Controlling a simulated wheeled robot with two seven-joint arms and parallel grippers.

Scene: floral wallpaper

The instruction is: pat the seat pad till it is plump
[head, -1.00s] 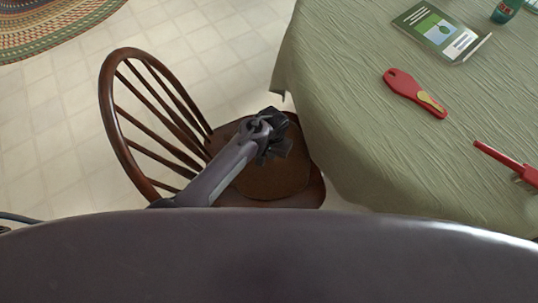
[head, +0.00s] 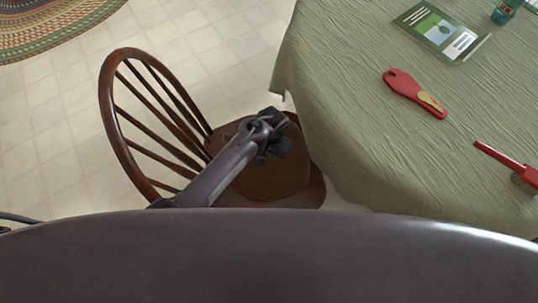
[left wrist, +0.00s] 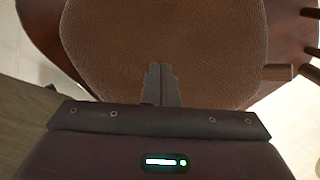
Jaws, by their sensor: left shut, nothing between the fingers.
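The seat pad (head: 275,182) is a round brown textured cushion on the seat of a dark wooden chair (head: 113,112). My left gripper (head: 278,146) is over the pad in the head view and hides part of it. In the left wrist view the pad (left wrist: 165,45) fills most of the upper middle, and my left gripper (left wrist: 161,70) points at it with its fingers together and nothing between them. I cannot tell whether the fingertips touch the pad. My right gripper is in neither view.
A table with a green cloth (head: 350,120) stands right beside the seat, its edge close to my left gripper. A braided rug (head: 50,25) lies on the tiled floor.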

